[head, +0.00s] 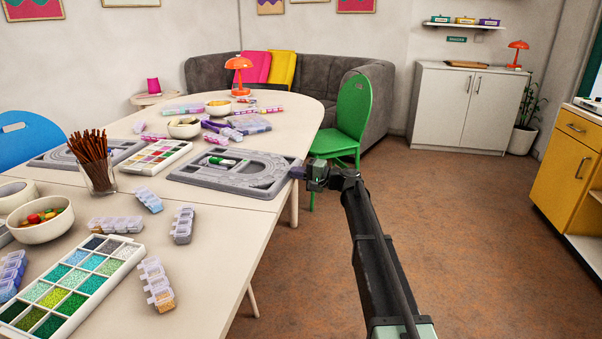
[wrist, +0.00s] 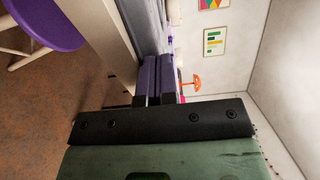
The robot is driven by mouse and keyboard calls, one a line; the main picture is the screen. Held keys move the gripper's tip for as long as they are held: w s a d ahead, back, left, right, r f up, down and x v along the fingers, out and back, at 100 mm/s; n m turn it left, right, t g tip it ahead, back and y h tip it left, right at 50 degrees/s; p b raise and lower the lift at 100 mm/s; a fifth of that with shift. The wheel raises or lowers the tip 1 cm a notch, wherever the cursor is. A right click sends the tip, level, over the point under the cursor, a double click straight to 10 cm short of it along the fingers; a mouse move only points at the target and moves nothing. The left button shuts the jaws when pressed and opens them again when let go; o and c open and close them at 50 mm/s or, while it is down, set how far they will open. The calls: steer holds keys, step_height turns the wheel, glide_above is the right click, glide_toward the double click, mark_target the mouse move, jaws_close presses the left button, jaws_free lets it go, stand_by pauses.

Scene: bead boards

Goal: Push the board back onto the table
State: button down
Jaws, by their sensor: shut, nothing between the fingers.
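The grey bead board (head: 190,178) with curved grooves lies flat on the table, its right end at the table's right edge. Whether that end sticks out past the edge is hard to tell. A green-and-white tube lies on the board. My gripper (head: 296,172) is shut and empty, level with the board at its right end. The fingertips look touching or nearly touching the board's side; I cannot tell which. In the wrist view the closed dark fingers (wrist: 154,75) point along the board's grey side (wrist: 148,22), beside the pale table edge (wrist: 102,30).
The table (head: 225,225) also holds a second grey board (head: 75,160), a cup of brown sticks (head: 98,175), bead trays (head: 155,157), bowls and small bead boxes. A green chair (head: 350,120) stands behind my gripper. The floor to the right is open.

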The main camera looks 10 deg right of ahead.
steer(key=shift+s+a, duration=0.25)
steer(key=shift+a, duration=0.45)
steer(key=shift+s+a, duration=0.2)
steer(key=shift+a, duration=0.5)
